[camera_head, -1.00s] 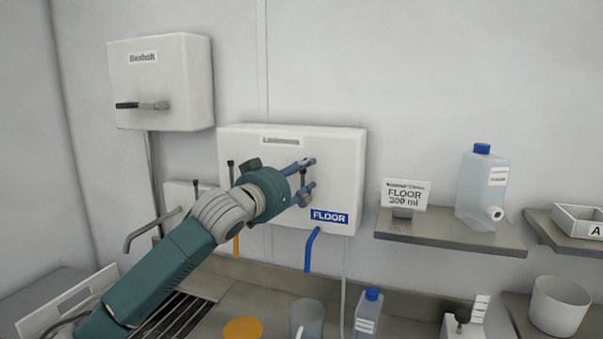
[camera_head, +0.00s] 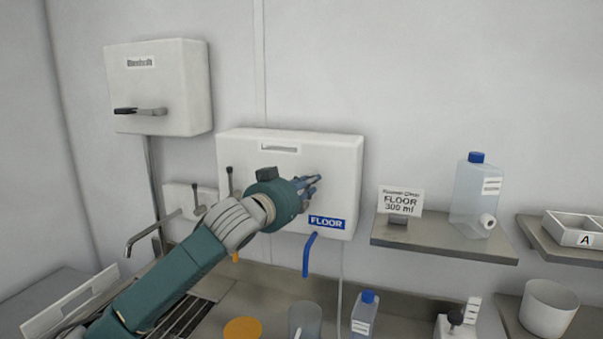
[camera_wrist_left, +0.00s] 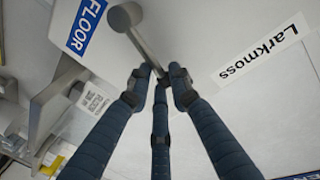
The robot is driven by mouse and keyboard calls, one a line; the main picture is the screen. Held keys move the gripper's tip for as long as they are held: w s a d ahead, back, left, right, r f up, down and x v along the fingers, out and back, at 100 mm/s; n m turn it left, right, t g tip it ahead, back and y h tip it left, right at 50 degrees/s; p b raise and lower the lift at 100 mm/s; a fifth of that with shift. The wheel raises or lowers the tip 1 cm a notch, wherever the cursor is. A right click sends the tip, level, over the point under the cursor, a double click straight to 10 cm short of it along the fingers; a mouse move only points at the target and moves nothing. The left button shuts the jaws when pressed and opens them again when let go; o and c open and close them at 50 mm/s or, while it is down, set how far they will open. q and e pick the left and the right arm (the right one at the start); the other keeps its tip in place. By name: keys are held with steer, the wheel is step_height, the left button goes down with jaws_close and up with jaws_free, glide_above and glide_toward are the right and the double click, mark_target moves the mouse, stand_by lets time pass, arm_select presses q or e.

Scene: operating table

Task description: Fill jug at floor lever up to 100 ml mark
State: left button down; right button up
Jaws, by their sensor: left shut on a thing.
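The white dispenser (camera_head: 338,160) on the wall carries a blue FLOOR label (camera_head: 326,223). My left gripper (camera_head: 311,183) is in front of it, just above that label, its fingers closed together. In the left wrist view the left gripper (camera_wrist_left: 161,75) is shut on the grey floor lever (camera_wrist_left: 146,42), whose round knob extends beyond the fingertips. The blue spout (camera_head: 307,256) hangs under the dispenser. A translucent jug (camera_head: 305,318) stands below the spout, cut by the bottom edge; its marks and fill level cannot be read. My right gripper is not in view.
A card (camera_head: 400,201) reading FLOOR 300 ml and a blue-capped canister (camera_head: 474,200) stand on the right shelf (camera_head: 440,243). A smaller blue-capped bottle (camera_head: 364,314) is beside the jug. An orange disc (camera_head: 243,329) lies left of the jug. A second dispenser (camera_head: 180,85) hangs upper left.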

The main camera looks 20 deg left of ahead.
arm_select(q)
steer(key=shift+d+f, duration=0.25)
steer(key=c, duration=1.5)
jaws_free()
steer(key=shift+r, duration=0.1)
steer(key=v, duration=1.2)
